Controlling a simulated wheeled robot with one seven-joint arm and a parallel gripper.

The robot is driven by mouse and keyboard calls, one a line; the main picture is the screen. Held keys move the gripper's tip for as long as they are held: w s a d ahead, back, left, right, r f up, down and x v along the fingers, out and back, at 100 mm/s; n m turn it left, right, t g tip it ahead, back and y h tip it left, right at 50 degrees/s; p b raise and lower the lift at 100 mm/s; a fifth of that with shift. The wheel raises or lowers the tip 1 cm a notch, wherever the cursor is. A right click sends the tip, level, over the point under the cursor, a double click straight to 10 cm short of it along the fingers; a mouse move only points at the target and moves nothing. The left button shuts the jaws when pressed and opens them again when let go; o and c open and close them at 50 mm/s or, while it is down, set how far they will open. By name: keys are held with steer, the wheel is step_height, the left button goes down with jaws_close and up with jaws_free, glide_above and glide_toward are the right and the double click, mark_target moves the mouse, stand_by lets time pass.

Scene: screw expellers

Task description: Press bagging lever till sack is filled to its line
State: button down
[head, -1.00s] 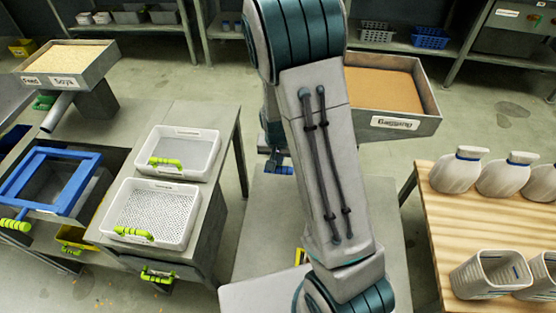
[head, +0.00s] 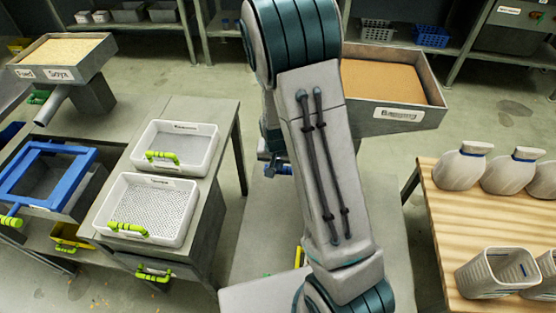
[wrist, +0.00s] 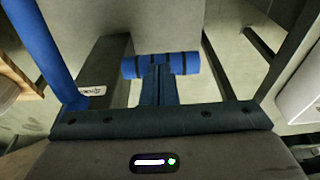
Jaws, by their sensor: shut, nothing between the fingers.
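In the wrist view my gripper (wrist: 160,83) is shut, its dark fingers close together. A blue round bar with dark bands (wrist: 186,64), which looks like the lever's handle, lies crosswise at the fingertips. I cannot tell whether they touch. In the head view my arm hides my gripper and most of the bagging place; a small blue part (head: 281,169) shows beside the arm. The hopper with brown meal (head: 390,85) stands behind the arm. I see no sack being filled. Tied pale sacks (head: 460,170) with blue bands stand on the wooden table at right.
Open pale containers (head: 488,272) with blue marks stand at the wooden table's (head: 432,215) front. Two white trays (head: 150,208) with green handles sit on the left bench, beside a blue frame (head: 40,170). A feed hopper (head: 62,62) is at far left. Grey floor lies between benches.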

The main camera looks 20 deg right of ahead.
steer(key=x, duration=0.1)
steer(key=b+x, duration=0.2)
steer(key=shift+s+a+f, duration=0.1)
steer(key=shift+s+f, duration=0.2)
steer(key=shift+f, duration=0.1)
steer(key=shift+s, duration=0.15)
steer(key=p, duration=0.4)
glide_toward(279, 173)
steer(key=s+r, duration=0.1)
steer(key=s+a+r, duration=0.1)
steer(key=s+r, duration=0.1)
steer(key=s, duration=0.1)
steer(key=shift+a+r, duration=0.1)
steer(key=shift+a, duration=0.3)
stand_by(2.2)
